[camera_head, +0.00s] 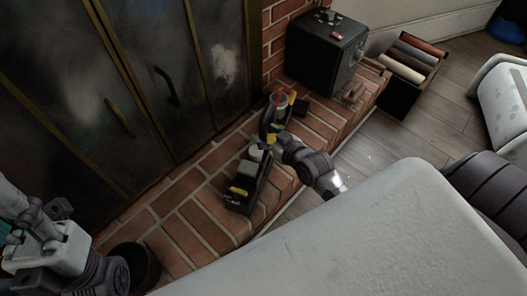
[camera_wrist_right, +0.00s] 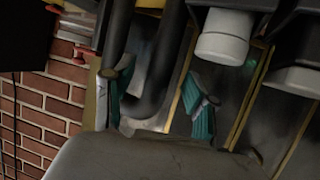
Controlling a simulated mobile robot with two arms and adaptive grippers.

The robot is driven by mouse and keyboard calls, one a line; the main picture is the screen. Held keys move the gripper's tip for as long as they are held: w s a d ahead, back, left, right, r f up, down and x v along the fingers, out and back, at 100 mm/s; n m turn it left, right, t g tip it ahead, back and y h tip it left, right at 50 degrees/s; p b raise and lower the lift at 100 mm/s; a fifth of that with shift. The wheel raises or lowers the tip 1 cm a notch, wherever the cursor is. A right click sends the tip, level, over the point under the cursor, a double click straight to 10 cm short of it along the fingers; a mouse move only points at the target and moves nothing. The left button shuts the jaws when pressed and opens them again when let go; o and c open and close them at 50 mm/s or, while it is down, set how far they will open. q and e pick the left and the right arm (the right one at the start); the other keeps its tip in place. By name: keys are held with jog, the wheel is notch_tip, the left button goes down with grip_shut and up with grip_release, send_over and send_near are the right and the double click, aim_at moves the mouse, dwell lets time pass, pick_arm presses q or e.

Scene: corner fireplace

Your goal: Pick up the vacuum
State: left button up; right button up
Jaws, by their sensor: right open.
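Nothing in the frames shows clearly as a vacuum. A long black carrier with an upright loop handle (camera_head: 265,124) lies on the brick hearth and holds yellow, white and red items. My right gripper (camera_head: 277,145) is at its middle, partly hidden by its own wrist. In the right wrist view the teal fingers of the right gripper (camera_wrist_right: 155,98) are apart, with a curved black bar (camera_wrist_right: 168,62) between them. I cannot tell whether they touch it. A white cylinder (camera_wrist_right: 222,48) is just beyond. My left arm shows at the lower left, its fingertips not clear.
A black box (camera_head: 312,50) stands at the back of the hearth, near a dark crate of rolls (camera_head: 405,68). The fireplace doors (camera_head: 130,90) rise close behind the carrier. A white seat (camera_head: 500,95) is at the right. Wooden floor (camera_head: 445,128) lies open between.

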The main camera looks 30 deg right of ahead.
jog(key=shift+x, duration=1.15)
grip_shut()
jog(key=shift+w+r, duration=0.1)
jog(key=shift+r, duration=0.2)
